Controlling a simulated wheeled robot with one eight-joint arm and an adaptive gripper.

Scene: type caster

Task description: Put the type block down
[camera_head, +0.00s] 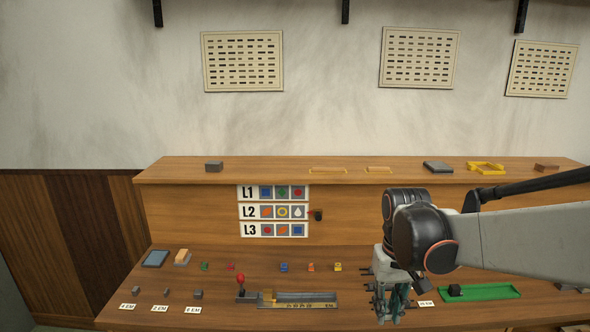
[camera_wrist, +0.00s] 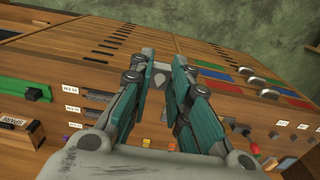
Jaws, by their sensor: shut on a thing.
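My gripper (camera_head: 391,303) hangs low over the right part of the bench, with its teal fingers pointing down. In the wrist view the fingertips (camera_wrist: 162,72) close on a small grey piece, which I take to be the type block (camera_wrist: 162,68). In the head view the fingers hide the held block, and I cannot tell whether it touches the bench. Small coloured type blocks stand on the bench, among them a blue one (camera_head: 283,267), an orange one (camera_head: 311,267) and a yellow one (camera_head: 338,267).
A green tray (camera_head: 490,293) with a dark block lies right of my gripper. A red-knobbed lever (camera_head: 240,282) and a metal composing channel (camera_head: 305,298) are to the left. Several grey spacers sit by white labels at far left. A raised shelf (camera_head: 260,167) runs behind.

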